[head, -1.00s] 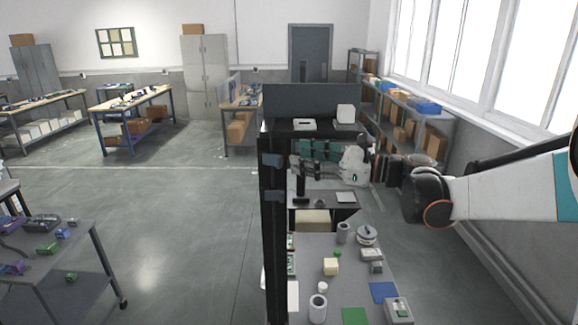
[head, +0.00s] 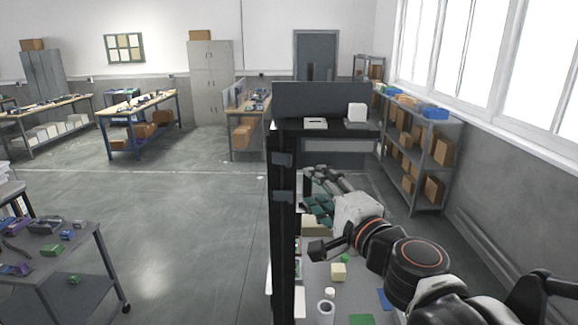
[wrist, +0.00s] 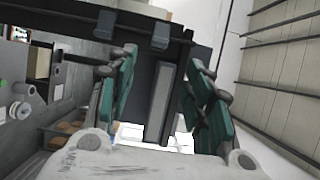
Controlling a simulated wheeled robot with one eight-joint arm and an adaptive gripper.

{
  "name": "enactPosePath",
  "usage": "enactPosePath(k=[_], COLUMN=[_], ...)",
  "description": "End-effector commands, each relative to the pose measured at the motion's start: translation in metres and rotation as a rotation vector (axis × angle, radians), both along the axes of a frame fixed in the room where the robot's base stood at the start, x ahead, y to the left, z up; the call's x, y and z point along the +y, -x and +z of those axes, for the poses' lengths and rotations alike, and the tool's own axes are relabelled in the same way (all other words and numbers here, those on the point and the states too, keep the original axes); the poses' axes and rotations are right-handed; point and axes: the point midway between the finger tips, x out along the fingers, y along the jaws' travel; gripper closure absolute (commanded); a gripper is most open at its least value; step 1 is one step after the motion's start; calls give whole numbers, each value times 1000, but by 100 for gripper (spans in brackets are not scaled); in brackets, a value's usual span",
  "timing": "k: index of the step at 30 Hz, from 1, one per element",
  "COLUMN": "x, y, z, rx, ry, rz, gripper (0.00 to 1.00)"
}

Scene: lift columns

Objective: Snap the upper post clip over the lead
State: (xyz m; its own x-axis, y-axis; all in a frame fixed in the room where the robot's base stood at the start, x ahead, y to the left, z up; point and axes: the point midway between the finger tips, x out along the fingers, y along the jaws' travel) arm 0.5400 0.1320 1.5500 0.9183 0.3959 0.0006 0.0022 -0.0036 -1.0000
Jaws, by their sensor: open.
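A tall black post (head: 284,230) stands in the middle of the head view. The upper post clip (head: 283,158), a small grey-blue block, is on it, with a second clip (head: 284,196) below. Two such clips also show in the wrist view, one at left (wrist: 107,23) and one nearer the middle (wrist: 160,36); I cannot tell which is upper. My gripper (head: 312,197) is right of the post, lower than the upper clip. Its teal fingers are spread and empty in the wrist view (wrist: 160,62). I cannot make out the lead.
A black shelf (head: 345,128) with a white box (head: 357,112) tops the post. The bench below holds a cream block (head: 338,272), a white cylinder (head: 326,312), and green (head: 361,320) and blue mats. A grey table (head: 60,250) stands at left; open floor lies between.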

Motion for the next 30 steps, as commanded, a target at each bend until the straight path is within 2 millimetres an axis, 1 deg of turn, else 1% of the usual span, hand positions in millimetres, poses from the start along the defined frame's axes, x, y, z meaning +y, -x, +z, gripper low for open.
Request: enactPosePath(k=[8, 24, 30], x=[14, 45, 52], y=[-30, -102, -119], z=[1, 1, 1], rx=[1, 2, 2], ry=[-3, -4, -4], rz=[3, 4, 3], gripper=[53, 53, 53])
